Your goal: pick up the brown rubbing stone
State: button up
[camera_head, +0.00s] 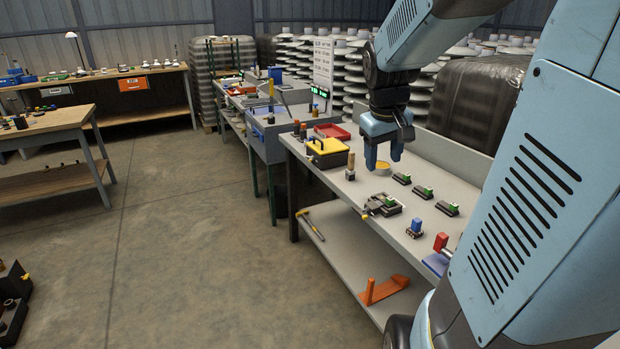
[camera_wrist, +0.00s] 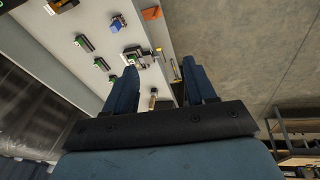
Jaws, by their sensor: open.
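I cannot single out a brown rubbing stone for certain. A small upright piece with a tan top and dark base (camera_head: 350,168) stands on the near grey bench (camera_head: 468,190). It may be the piece between my fingers' bases in the wrist view (camera_wrist: 153,98), but it is too small to identify.
The lower shelf holds a hammer (camera_head: 312,225) and an orange bracket (camera_head: 385,288).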

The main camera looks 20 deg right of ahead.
jog(key=w+d+f+g, duration=0.2)
jog(key=w+d+f, duration=0.45)
jog(key=d, duration=0.35)
jog(key=n+y, duration=0.1)
jog(key=y, duration=0.1)
send_over(417, 219)
notch_tip(417, 219, down, 9)
notch_tip(417, 219, down, 8)
jog(key=shift+d+r, duration=0.1)
jog(key=shift+r, duration=0.15)
jog(key=shift+s+f, duration=0.1)
jog(key=shift+f, duration=2.95)
grip_shut()
